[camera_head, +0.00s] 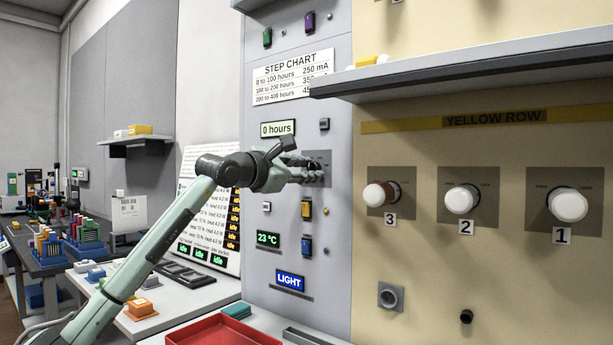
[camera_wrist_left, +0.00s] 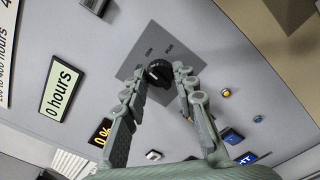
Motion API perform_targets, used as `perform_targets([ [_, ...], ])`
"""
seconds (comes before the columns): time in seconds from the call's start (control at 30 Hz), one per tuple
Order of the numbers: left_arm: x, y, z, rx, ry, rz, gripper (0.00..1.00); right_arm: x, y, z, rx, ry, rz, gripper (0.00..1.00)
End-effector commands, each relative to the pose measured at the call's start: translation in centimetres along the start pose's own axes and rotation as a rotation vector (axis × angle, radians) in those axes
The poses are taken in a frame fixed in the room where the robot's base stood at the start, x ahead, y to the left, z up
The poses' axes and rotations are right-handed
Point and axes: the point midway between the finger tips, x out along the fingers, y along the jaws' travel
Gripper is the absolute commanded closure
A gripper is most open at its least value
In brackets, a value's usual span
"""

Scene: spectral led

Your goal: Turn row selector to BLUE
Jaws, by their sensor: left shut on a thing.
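The row selector is a black rotary knob (camera_wrist_left: 158,71) on a square grey plate (camera_wrist_left: 176,46) in the left wrist view, with small labels around it too blurred to read. In the head view its plate (camera_head: 326,160) sits on the grey panel, and the knob is mostly hidden by my fingers. My left gripper (camera_head: 316,169) reaches the panel from the left and is shut on the knob, with one finger on each side of it. Which label the knob points to, I cannot tell. My right gripper is in neither view.
A "0 hours" display (camera_head: 278,129) is left of the selector, with yellow (camera_head: 306,209) and blue (camera_head: 306,246) switches below. A shelf (camera_head: 470,70) juts out at upper right above three white knobs on the yellow panel. A red tray (camera_head: 225,332) lies below.

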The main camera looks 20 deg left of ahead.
Motion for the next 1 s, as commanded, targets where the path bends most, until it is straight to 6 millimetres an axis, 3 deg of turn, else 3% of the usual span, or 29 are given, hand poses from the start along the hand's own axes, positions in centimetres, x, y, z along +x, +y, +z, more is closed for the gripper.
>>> perform_targets([
  [0.5, 0.0, -0.1, 0.0, -0.493, -0.002, 0.0, 1.0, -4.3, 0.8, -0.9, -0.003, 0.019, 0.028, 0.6],
  [1.0, 0.0, 0.0, 0.1, -0.967, -0.002, 0.0, 1.0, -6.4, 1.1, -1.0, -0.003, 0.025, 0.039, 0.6],
])
